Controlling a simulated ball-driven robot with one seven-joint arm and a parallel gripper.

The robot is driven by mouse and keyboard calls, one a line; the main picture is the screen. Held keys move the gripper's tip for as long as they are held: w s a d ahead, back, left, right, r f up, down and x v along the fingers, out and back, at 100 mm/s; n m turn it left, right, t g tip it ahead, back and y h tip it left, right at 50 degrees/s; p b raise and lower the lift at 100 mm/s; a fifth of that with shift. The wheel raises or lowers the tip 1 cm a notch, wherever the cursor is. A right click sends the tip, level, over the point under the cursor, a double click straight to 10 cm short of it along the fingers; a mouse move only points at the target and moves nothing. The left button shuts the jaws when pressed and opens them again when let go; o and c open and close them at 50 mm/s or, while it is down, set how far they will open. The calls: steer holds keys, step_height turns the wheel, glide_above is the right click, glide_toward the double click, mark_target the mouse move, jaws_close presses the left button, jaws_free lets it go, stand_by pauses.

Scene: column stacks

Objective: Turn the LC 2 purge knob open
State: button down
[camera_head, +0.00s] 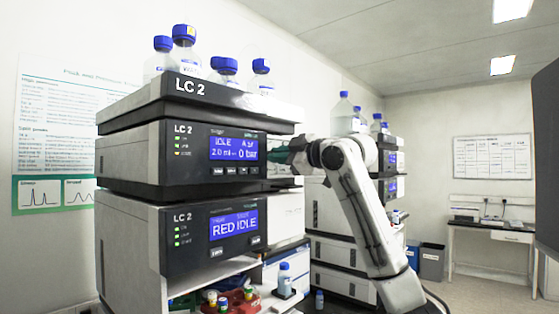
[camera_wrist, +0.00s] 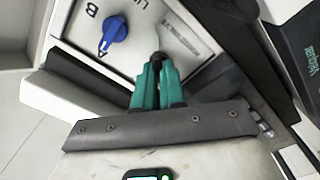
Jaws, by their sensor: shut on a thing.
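The LC 2 stack (camera_head: 190,200) stands at the left in the head view, with its upper display reading IDLE and 0 bar. In the wrist view my gripper (camera_wrist: 158,68) has its green fingers close together, shut on a small dark knob (camera_wrist: 159,57) on a pale panel. The fingers hide most of this knob, so its angle cannot be read. A blue pointer knob (camera_wrist: 114,31) beside a letter B sits on the same panel to the left, apart from the fingers. In the head view my gripper is at the right side of the upper LC 2 module, mostly hidden.
Blue-capped bottles (camera_head: 184,50) stand on top of the stack. A small bottle (camera_head: 284,280) and a red rack (camera_head: 240,299) with vials sit low in front. A second stack (camera_head: 340,240) stands behind my arm. The floor at the right is open, before a desk (camera_head: 490,232).

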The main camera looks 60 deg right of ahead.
steer(key=shift+f+n+b, duration=0.2)
steer(key=shift+n+b, duration=0.65)
steer(key=shift+n, duration=2.75)
steer(key=c, duration=1.2)
jaws_free()
steer(key=b+v, duration=0.3)
steer(key=v, duration=0.7)
steer(key=shift+s+a, duration=0.25)
steer(key=shift+s, duration=0.05)
